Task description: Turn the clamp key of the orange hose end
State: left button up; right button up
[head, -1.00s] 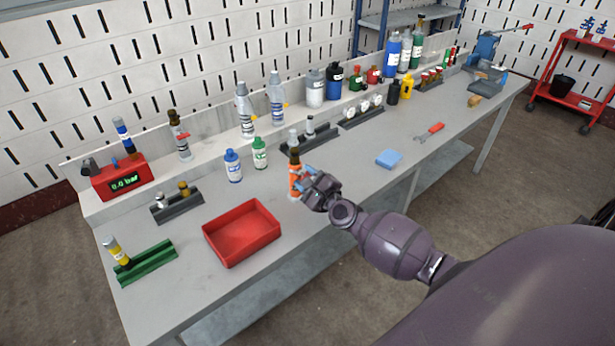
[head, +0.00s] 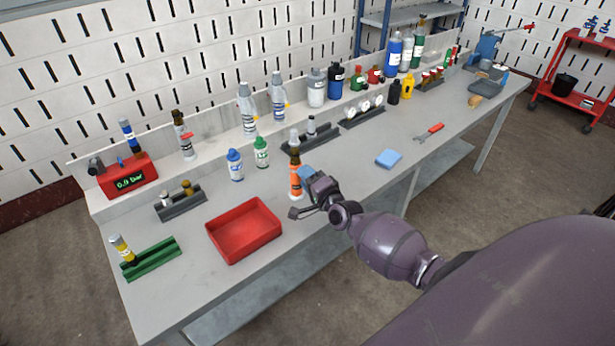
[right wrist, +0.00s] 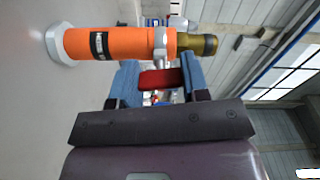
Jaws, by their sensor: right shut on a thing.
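The orange hose end (head: 296,180) stands upright on the bench, right of the red tray, with a dark brass tip on top. In the right wrist view the hose end (right wrist: 120,43) lies across the top of the picture, with a white foot and a dark label. Its red clamp key (right wrist: 160,79) sticks out from a grey collar between my blue fingers. My right gripper (head: 303,193) is shut on this key, beside the hose end; it also shows in the right wrist view (right wrist: 160,84). The key is hidden in the head view. My left gripper is not in view.
A red tray (head: 243,231) lies left of the hose end. Blue-capped (head: 235,165) and green-capped (head: 261,152) bottles and a dark rack (head: 310,134) stand behind it. A blue sponge (head: 389,159) lies to the right. The bench between sponge and gripper is clear.

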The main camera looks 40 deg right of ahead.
jog(key=n, duration=0.2)
jog(key=shift+n+p, duration=0.35)
jog(key=shift+n, duration=0.05)
jog(key=n+p, duration=0.1)
jog(key=n, duration=0.2)
jog(key=shift+n, duration=0.3)
jog(key=n, duration=0.2)
jog(key=shift+n, duration=0.3)
jog(key=shift+n+p, duration=0.6)
jog(key=shift+n, duration=1.1)
jog(key=o, duration=0.9)
jog(key=shift+o, duration=0.2)
